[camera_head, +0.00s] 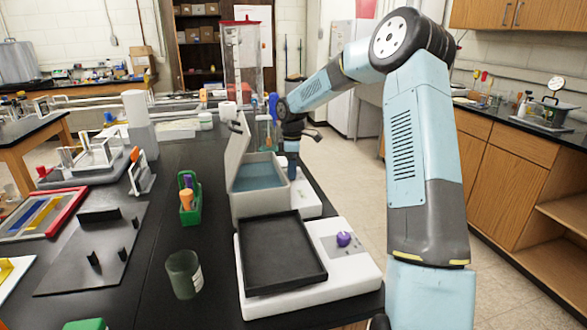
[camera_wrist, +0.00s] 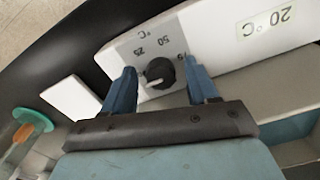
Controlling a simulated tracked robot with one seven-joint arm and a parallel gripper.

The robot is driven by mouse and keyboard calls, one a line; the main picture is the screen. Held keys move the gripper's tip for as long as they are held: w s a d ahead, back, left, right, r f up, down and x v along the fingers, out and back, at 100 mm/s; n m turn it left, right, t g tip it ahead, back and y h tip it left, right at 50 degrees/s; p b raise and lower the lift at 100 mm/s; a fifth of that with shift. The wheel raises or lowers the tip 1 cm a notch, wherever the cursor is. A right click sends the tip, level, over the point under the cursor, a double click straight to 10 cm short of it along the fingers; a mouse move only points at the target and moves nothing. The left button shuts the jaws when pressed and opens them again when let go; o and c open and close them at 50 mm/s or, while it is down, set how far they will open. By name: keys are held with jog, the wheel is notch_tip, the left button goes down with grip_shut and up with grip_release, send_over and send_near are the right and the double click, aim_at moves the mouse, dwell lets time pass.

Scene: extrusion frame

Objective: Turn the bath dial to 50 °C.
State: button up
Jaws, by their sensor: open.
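The bath (camera_head: 245,207) is a grey box of blue water with its lid raised, on the black bench in the head view. Its dial (camera_wrist: 158,73) is a black knob on a white panel (camera_wrist: 225,57) in the wrist view. The scale around it shows 25, 50 and 75 °C, upside down. The knob's white mark points to the lower left, away from the 50. A label on the panel reads 20 °C. My gripper (camera_wrist: 159,70) is open, one blue finger on each side of the knob; contact cannot be told. It also shows beside the bath in the head view (camera_head: 291,151).
A white device with a black tray (camera_head: 280,254) and a purple knob (camera_head: 344,239) stands in front of the bath. A green caddy (camera_head: 189,209) and a beaker (camera_head: 183,274) stand to its left. The bench's right edge is close to my gripper.

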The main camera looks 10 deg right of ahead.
jog(key=shift+c, duration=0.4)
jog(key=c, duration=0.9)
jog(key=shift+d, duration=0.2)
jog(key=shift+c, duration=0.4)
jog(key=shift+a, duration=0.15)
